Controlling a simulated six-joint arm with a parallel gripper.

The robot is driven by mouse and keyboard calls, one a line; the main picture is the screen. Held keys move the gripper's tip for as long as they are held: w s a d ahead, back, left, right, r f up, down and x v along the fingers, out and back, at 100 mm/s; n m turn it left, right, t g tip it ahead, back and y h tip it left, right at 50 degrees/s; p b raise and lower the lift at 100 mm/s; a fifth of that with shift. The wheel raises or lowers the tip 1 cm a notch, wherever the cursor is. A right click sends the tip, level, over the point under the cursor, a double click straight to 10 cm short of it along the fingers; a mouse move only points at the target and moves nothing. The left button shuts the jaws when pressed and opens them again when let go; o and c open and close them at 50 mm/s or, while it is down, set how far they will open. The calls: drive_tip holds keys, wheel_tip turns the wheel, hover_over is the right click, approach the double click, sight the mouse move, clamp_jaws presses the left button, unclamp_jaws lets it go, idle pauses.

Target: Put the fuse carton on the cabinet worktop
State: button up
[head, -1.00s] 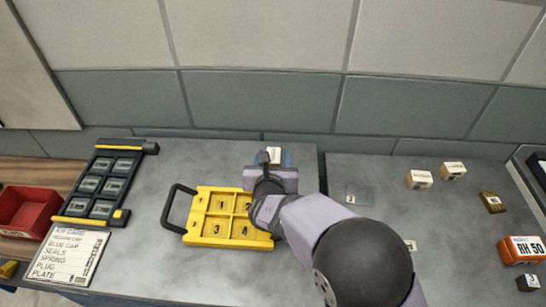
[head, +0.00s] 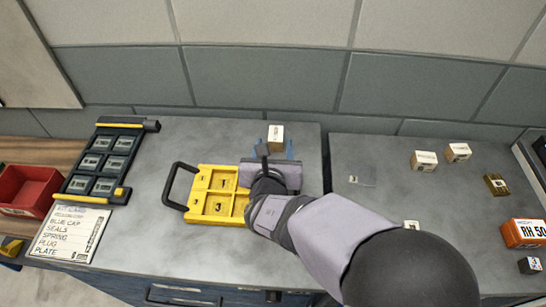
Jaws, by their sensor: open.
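A small beige carton with a pale top (head: 276,137), which I take for the fuse carton, stands upright on the grey cabinet worktop (head: 150,240), near its back edge. Its label is too small to read. My gripper (head: 274,150) is open, with its blue fingers apart on the near side of the carton. There is a visible gap on each side of the carton. Whether its near part still lies between the fingertips I cannot tell.
A yellow numbered tray (head: 181,206) lies left of my gripper, partly covered by it. A dark rack (head: 124,159), a list card (head: 72,232) and a red bin (head: 28,186) are farther left. Beige cartons (head: 424,160) and an orange box (head: 522,233) stand on the right-hand surface.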

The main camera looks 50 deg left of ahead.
drive_tip(key=shift+v, duration=2.25)
